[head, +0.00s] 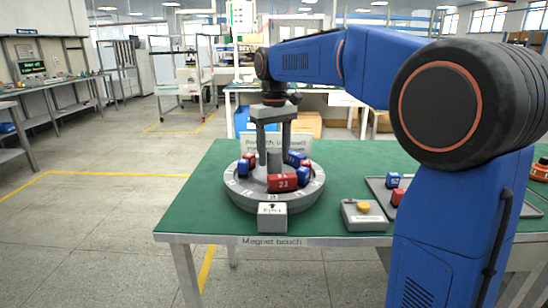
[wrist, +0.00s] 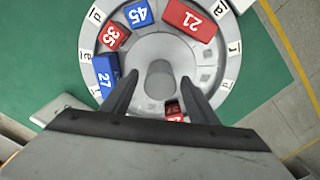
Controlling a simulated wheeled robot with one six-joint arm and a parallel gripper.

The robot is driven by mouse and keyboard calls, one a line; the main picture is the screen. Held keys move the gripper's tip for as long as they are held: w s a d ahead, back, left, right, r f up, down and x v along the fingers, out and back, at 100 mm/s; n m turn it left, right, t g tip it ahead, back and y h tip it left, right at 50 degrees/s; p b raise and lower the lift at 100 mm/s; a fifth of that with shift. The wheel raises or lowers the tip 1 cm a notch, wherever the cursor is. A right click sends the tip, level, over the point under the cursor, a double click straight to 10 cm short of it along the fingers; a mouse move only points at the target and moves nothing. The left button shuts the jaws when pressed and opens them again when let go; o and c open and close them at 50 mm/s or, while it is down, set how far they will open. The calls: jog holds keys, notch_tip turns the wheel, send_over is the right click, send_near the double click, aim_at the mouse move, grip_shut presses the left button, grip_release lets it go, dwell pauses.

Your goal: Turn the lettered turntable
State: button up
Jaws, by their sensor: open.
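The round grey turntable (head: 237,193) stands on the green bench, with letter plates around its rim; it also fills the wrist view (wrist: 235,85). Red blocks (head: 283,183) and blue blocks (head: 303,175) with numbers sit on it. In the wrist view I see a red block 21 (wrist: 190,20), a blue 45 (wrist: 137,42), a red 35 (wrist: 113,36) and a blue 27 (wrist: 103,75). A grey post (wrist: 160,73) rises at its centre. My gripper (head: 274,156) is open and points down over the turntable. Its fingers lie on either side of the post, apparently apart from it.
A grey block with an arrow label (head: 272,216) stands at the turntable's front. A grey box with a yellow button (head: 364,212) is to its right, then a tray (head: 378,189) with red and blue blocks. A sign stands behind the turntable. The bench's left side is clear.

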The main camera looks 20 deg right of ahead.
jog(key=shift+f, duration=0.65)
grip_shut()
jog(key=shift+m, duration=3.1)
jog(key=shift+d+m, duration=0.1)
jog(key=shift+m, duration=2.8)
